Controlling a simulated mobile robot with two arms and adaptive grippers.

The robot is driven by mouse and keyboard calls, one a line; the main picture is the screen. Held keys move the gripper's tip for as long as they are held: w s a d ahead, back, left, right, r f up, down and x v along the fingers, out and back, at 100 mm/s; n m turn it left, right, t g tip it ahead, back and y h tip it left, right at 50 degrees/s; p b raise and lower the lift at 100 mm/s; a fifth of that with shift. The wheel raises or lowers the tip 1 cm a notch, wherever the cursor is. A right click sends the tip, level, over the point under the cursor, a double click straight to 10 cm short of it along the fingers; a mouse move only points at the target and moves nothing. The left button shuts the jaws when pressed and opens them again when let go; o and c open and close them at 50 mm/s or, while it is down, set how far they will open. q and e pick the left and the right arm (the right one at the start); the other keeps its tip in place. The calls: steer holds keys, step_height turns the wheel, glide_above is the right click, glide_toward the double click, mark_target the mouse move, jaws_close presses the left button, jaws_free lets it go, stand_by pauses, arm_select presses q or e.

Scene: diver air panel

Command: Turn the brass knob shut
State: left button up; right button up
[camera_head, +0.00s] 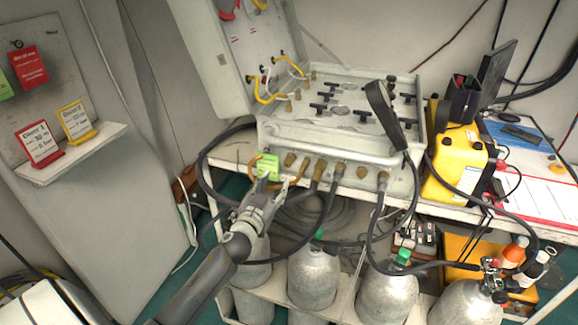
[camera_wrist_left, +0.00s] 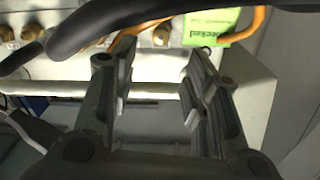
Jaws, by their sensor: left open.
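A row of brass fittings lines the front face of the air panel (camera_head: 335,135). I cannot tell for sure which one is the brass knob. One brass fitting (camera_head: 289,159) is just right of a green tag (camera_head: 268,167). In the left wrist view a brass fitting (camera_wrist_left: 162,34) shows beyond and between the fingertips, beside the green tag (camera_wrist_left: 210,27). My left gripper (camera_head: 266,188) is open, with nothing between its fingers, just below the tag in front of the panel. Contact with the panel cannot be made out. My right gripper is out of view.
Dark hoses (camera_head: 329,205) hang from the front fittings, and one crosses the left wrist view (camera_wrist_left: 120,18). An orange hose runs by the tag. Grey cylinders (camera_head: 314,275) stand below. A yellow case (camera_head: 455,160) stands right of the panel. A shelf (camera_head: 75,155) with signs is at left.

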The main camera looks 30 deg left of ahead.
mark_target(287, 165)
arm_select(q)
steer(key=x, duration=0.9)
steer(key=shift+f, duration=0.1)
jaws_close()
steer(key=shift+m, duration=0.3)
steer(key=m, duration=0.6)
steer(key=shift+b, duration=0.3)
steer(key=m, duration=0.7)
steer(key=shift+m, duration=0.3)
jaws_free()
